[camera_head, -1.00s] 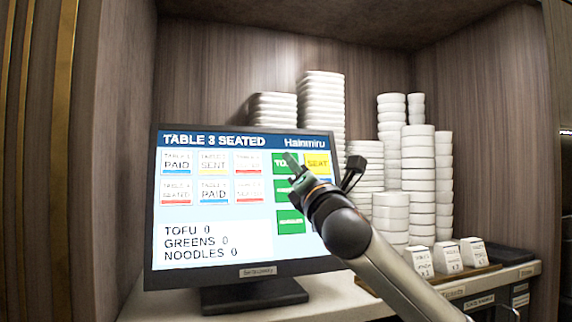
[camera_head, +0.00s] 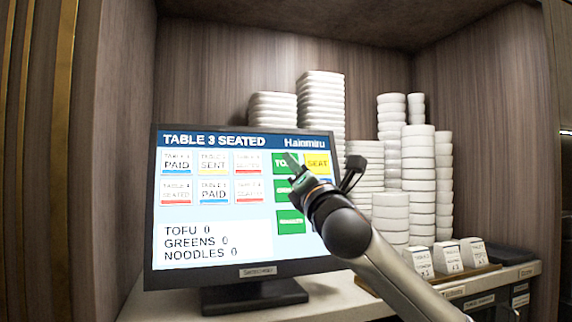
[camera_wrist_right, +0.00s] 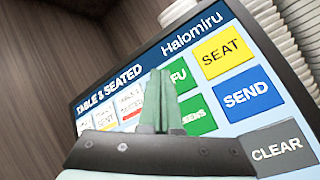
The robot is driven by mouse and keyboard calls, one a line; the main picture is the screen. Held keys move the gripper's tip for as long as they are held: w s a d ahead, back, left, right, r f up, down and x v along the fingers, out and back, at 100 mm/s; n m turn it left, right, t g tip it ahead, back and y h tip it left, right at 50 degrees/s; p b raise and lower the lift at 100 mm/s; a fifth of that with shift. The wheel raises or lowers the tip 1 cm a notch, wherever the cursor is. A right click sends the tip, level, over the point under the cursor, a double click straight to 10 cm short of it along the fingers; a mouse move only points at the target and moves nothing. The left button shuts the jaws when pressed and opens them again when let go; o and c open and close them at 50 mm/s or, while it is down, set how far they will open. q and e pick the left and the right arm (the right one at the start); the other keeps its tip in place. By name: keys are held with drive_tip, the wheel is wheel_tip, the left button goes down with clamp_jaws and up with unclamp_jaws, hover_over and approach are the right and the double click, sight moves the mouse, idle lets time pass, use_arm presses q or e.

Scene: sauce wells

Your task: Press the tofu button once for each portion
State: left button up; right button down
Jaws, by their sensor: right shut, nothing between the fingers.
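The touch screen (camera_head: 245,240) stands on the counter and reads TABLE 3 SEATED, with TOFU 0, GREENS 0 and NOODLES 0. The green tofu button (camera_head: 280,165) is at the screen's upper right, partly covered by my right gripper (camera_head: 291,160). In the right wrist view the tofu button (camera_wrist_right: 181,76) shows only its last letters beside the shut, empty fingers (camera_wrist_right: 160,80). The fingertips are at or just in front of the button; I cannot tell whether they touch it. My left gripper is not in view.
Below are the greens button (camera_wrist_right: 198,116) and noodles button (camera_head: 290,222). The yellow SEAT button (camera_head: 317,164) is right of tofu; SEND (camera_wrist_right: 247,94) and CLEAR (camera_wrist_right: 277,146) also show. Stacks of white dishes (camera_head: 418,180) and small labelled cards (camera_head: 447,258) stand to the right.

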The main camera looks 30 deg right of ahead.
drive_tip(key=shift+w+d+f+p, duration=0.1)
drive_tip(key=shift+w+f+p, duration=0.05)
drive_tip(key=shift+w+p, duration=0.2)
drive_tip(key=shift+w+d+f, duration=0.1)
drive_tip(key=shift+w, duration=0.35)
idle(0.7)
idle(0.3)
drive_tip(key=shift+s+a+r+p, duration=0.2)
drive_tip(key=shift+s+p, duration=0.2)
drive_tip(key=shift+s, duration=0.35)
drive_tip(key=shift+s, duration=0.1)
drive_tip(key=s, duration=0.1)
drive_tip(key=s+r, duration=0.1)
drive_tip(key=s, duration=0.1)
drive_tip(key=s+a+p, duration=0.1)
drive_tip(key=shift+s+r, duration=0.25)
drive_tip(key=shift+a, duration=0.15)
idle(2.2)
